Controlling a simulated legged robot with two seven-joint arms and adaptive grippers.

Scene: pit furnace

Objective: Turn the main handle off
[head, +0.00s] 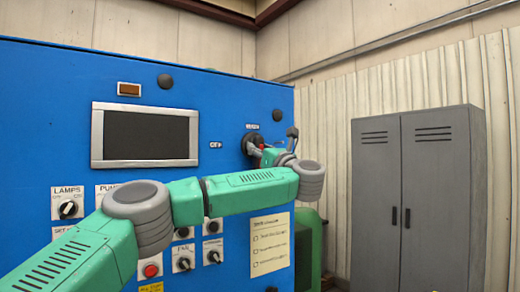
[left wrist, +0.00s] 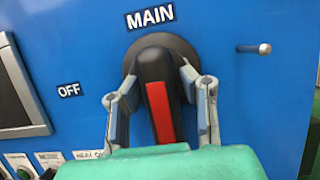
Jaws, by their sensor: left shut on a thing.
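The main handle (left wrist: 155,80) is a black lever with a red stripe on a dark round base, below a MAIN label (left wrist: 150,16) on the blue panel. In the left wrist view it points down and slightly right, toward my gripper. An OFF label (left wrist: 69,90) is to its left. My left gripper (left wrist: 158,105) has a finger on each side of the handle and is shut on it. In the head view the left gripper (head: 268,148) reaches the handle's dark base (head: 250,143) at the panel's right side, and the arm hides part of it. My right gripper is not in view.
The blue panel (head: 60,130) carries a dark screen (head: 146,136), several knobs, a red button (head: 150,270) and a checklist (head: 269,245). A grey cabinet (head: 418,200) stands at the right, apart from the panel.

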